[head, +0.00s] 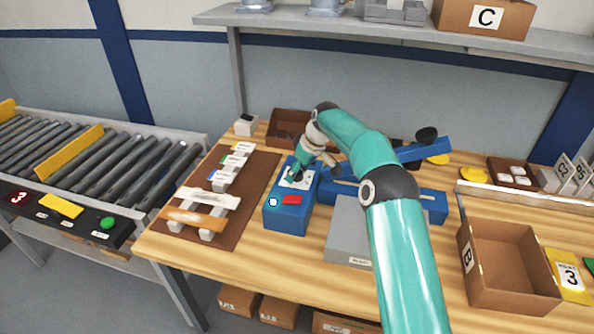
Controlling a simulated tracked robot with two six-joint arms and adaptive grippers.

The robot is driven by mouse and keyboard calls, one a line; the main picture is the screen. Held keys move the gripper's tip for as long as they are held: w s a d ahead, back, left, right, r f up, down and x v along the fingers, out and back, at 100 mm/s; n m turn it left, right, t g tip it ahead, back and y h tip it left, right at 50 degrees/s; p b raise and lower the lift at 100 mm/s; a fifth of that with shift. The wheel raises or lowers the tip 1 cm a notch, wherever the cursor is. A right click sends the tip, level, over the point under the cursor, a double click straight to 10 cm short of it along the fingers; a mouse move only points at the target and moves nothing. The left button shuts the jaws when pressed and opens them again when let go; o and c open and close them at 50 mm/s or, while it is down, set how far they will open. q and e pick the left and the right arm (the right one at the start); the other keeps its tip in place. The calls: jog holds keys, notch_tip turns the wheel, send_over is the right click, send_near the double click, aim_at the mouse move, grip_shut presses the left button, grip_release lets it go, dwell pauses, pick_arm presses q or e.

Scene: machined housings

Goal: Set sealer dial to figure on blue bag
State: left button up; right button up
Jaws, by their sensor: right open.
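A blue control box (289,218) stands on the wooden bench, with a white panel (287,179) on top, a red button and a small white round spot at its front. My right gripper (302,176) is open and points down at the white panel. It hides the dial, so the dial's setting cannot be read. I cannot tell whether the fingers touch it. Blue sealer bars (425,151) with a black knob lie behind my right arm. A rack (200,236) on a brown mat holds items with coloured marks, one blue (223,180); no figure is legible there. My left gripper is not in view.
A roller conveyor (100,165) with a panel showing a red 3 runs at the left. A grey block (347,240) sits right of the control box, partly behind my arm. An open carton marked B (480,262) and a yellow card with a 3 (570,277) are at the right.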

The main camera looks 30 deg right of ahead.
jog(key=c, duration=1)
jog(key=shift+a, duration=0.3)
jog(key=shift+c, duration=0.8)
jog(key=shift+d, duration=0.25)
